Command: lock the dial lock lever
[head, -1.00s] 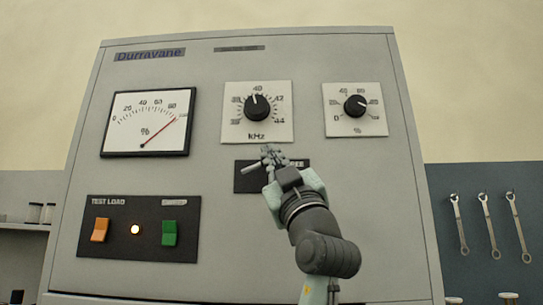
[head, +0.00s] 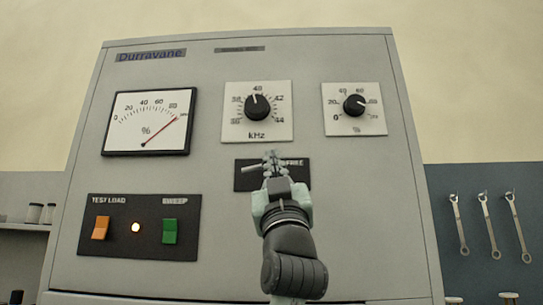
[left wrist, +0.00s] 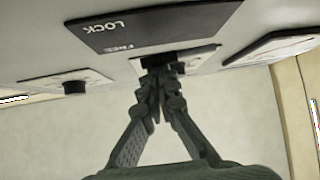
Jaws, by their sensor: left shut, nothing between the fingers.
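The dial lock lever (head: 250,168) is a thin light-grey bar on a dark plate (head: 244,183) below the kHz dial (head: 257,107). Its visible end points left, and its right part is hidden behind my gripper. The word FREE shows at the plate's right end. My left gripper (head: 271,160) is shut and empty in front of the plate, at the lever's right; I cannot tell whether it touches. In the left wrist view, the fingertips (left wrist: 159,84) are together, and the plate (left wrist: 140,28) reads LOCK and FREE. My right gripper is not in view.
A second dial (head: 355,105) is at the upper right and a needle meter (head: 147,122) at the upper left. A test-load panel (head: 138,247) with orange and green switches is at the lower left. Wrenches (head: 488,225) hang on the right, clear of the cabinet.

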